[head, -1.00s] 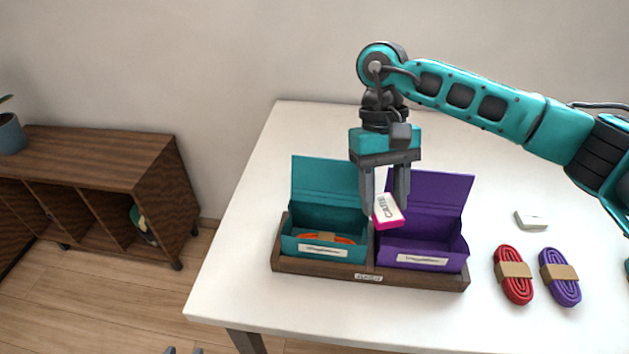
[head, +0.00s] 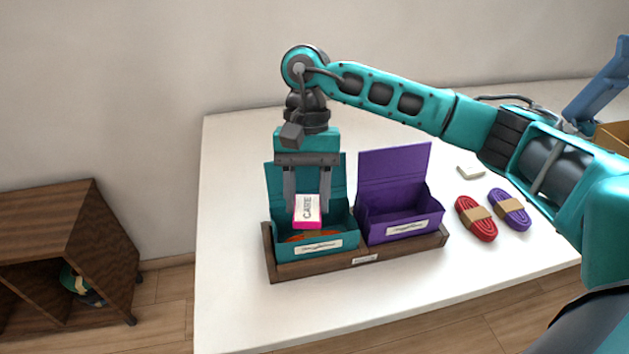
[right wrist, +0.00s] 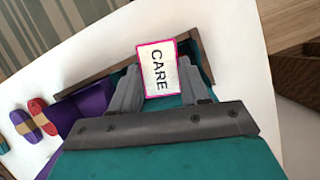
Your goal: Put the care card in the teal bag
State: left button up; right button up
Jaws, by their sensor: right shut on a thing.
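The care card (head: 307,209) is a small white block with a pink edge and the word CARE. My right gripper (head: 307,206) is shut on it and holds it above the open teal bag (head: 339,235). An orange cord (head: 312,236) lies in the teal bag, partly hidden. In the right wrist view the card (right wrist: 158,68) sits between the fingertips (right wrist: 158,82), its lettered face towards the camera. My left gripper is not in view.
The teal bag stands in a wooden tray (head: 362,259) beside an open, empty-looking purple bag (head: 402,213). A red cord bundle (head: 477,219), a purple cord bundle (head: 510,209) and a small white block (head: 471,171) lie to the right. The table (head: 231,300) is clear at the left.

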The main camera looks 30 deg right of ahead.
aim_at(319, 201)
jog(key=m, duration=0.1)
jog(key=m+y, duration=0.1)
jog(key=m, duration=0.1)
jog(key=shift+f+t, duration=0.25)
jog(key=shift+t, duration=0.05)
jog(key=m, duration=0.1)
jog(key=m+t, duration=0.1)
jog(key=m, duration=0.1)
jog(key=m+y, duration=0.1)
jog(key=shift+w+d+r+m+t, duration=0.1)
jog(key=shift+d+m+t, duration=0.2)
jog(key=shift+d+m, duration=0.1)
jog(key=m, duration=0.1)
jog(key=m+t, duration=0.1)
jog(key=d+m, duration=0.1)
jog(key=m, duration=0.1)
jog(key=shift+w+r+t+b, duration=0.1)
jog(key=shift+r+t+b, duration=0.15)
jog(key=shift+t+b, duration=0.05)
jog(key=m, duration=0.1)
jog(key=m+t, duration=0.1)
jog(key=d+m, duration=0.1)
jog(key=shift+w+r+m, duration=0.2)
jog(key=shift+r+m, duration=0.15)
jog(key=shift+m, duration=0.05)
jog(key=shift+a+f+b, duration=0.1)
jog(key=shift+f+b, duration=1.1)
jog(key=shift+f, duration=0.65)
jog(key=shift+f+b, duration=0.45)
jog(key=shift+b, duration=0.05)
